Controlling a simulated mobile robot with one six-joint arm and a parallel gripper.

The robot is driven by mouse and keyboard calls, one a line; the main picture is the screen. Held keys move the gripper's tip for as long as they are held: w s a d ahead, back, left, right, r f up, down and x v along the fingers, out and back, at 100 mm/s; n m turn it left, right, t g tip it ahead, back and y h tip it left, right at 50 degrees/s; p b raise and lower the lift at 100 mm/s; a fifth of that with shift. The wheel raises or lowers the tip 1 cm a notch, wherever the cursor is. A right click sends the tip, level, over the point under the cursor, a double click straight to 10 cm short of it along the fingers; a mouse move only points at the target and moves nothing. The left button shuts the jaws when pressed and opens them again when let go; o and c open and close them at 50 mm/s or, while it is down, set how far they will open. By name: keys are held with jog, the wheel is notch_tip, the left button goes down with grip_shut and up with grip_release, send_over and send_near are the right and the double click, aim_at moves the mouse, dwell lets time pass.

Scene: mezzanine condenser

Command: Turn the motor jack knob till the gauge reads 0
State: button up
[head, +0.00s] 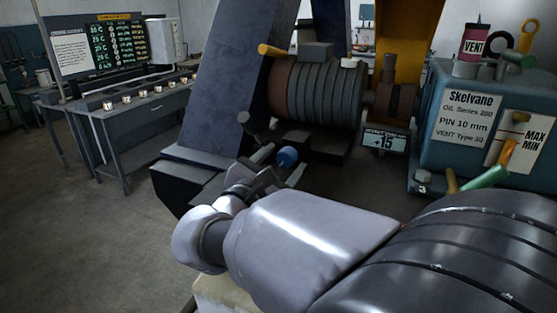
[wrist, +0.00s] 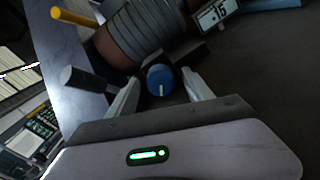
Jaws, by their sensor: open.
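The motor jack knob appears to be the blue round knob (head: 287,157) low at the front of the ribbed motor (head: 318,92). In the wrist view the blue knob (wrist: 160,79) has a pale mark on its face and lies between and beyond my open fingers. My gripper (head: 268,172) is just short of it in the head view; in the wrist view its two fingers (wrist: 160,97) are apart with nothing between the tips. The gauge (head: 385,140) is a small display beside the motor reading +15. It also shows tilted in the wrist view (wrist: 216,13).
A dark post with a round end (wrist: 84,79) stands left of the knob, close to my left finger. A yellow-orange handle (head: 273,50) sticks out above. A blue tank (head: 450,125) labelled Skelvane is at right. A bench (head: 125,117) stands at left; the floor before it is clear.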

jog(key=p+v, duration=0.3)
jog(key=v, duration=1.2)
jog(key=shift+s+p, duration=0.35)
jog(key=shift+p, duration=0.05)
jog(key=shift+a, duration=0.2)
